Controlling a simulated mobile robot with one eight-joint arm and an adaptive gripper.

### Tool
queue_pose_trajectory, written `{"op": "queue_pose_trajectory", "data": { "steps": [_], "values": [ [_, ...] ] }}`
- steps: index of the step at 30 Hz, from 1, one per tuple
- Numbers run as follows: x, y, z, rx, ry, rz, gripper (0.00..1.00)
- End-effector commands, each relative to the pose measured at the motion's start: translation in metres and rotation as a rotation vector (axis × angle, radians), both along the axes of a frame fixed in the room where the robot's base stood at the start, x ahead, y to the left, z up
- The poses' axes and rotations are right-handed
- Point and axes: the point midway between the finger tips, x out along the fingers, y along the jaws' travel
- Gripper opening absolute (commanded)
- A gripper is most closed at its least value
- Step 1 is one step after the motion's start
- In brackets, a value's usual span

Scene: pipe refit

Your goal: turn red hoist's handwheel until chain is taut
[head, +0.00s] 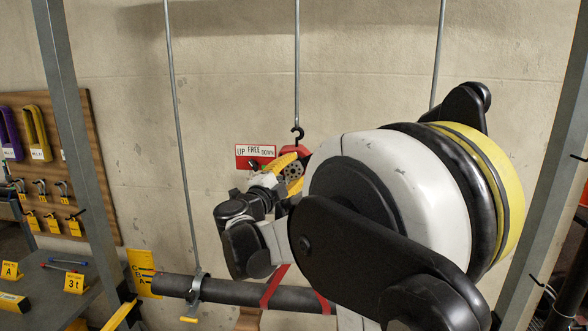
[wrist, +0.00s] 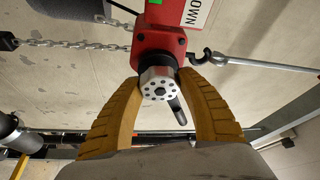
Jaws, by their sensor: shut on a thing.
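The red hoist (head: 296,149) hangs from a black hook on a grey rod, mostly hidden behind my arm in the head view. In the wrist view its red body (wrist: 160,38) fills the top middle. Its silver round handwheel hub (wrist: 158,77), with a ring of dark holes and a black lever (wrist: 177,110) beside it, sits between the yellow fingers of my gripper (wrist: 161,68). The gripper is shut around the hub. The chain (wrist: 75,43) runs left from the hoist in the wrist view; I cannot tell how tight it is.
Below is a dark horizontal pipe (head: 235,293) with red straps (head: 273,287) and a metal clamp (head: 196,288). Grey posts stand left (head: 85,150) and right (head: 551,165). A tool board (head: 70,170) and bench are at left.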

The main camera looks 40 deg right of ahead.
Motion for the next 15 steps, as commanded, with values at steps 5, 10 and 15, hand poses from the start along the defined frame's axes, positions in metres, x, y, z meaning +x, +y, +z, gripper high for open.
{"op": "queue_pose_trajectory", "data": {
  "steps": [5, 10, 15],
  "values": [
    [0.0003, 0.0000, 0.0009, 0.025, -0.031, 0.000, 0.14],
    [0.0002, 0.0000, 0.0007, 0.034, -0.042, 0.001, 0.14],
    [0.0003, 0.0000, 0.0006, 0.034, -0.042, 0.001, 0.14]
  ]
}}
